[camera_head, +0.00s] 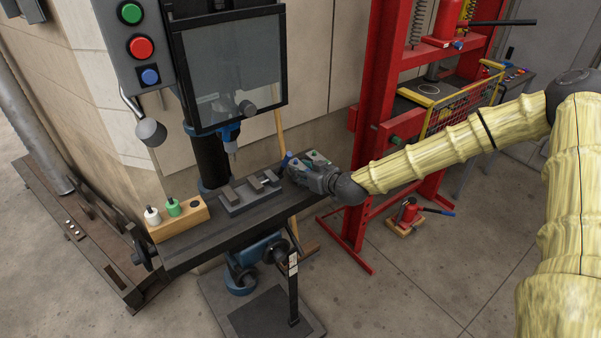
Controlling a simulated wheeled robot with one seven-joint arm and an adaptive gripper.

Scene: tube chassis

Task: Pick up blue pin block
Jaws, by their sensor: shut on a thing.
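My gripper (293,165) is at the right end of the dark drill press table (225,233), reaching in from the right. It is shut on the blue pin block (287,155), of which only a small blue part shows at the fingertips. The rest of the block is hidden by the fingers. I cannot tell whether the block touches the table.
A wooden holder (190,222) with a white pin (152,215) and a green pin (174,207) sits at the table's left. A grey vise (240,200) lies mid-table, below the drill (230,140). A red press frame (385,110) stands behind my arm.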

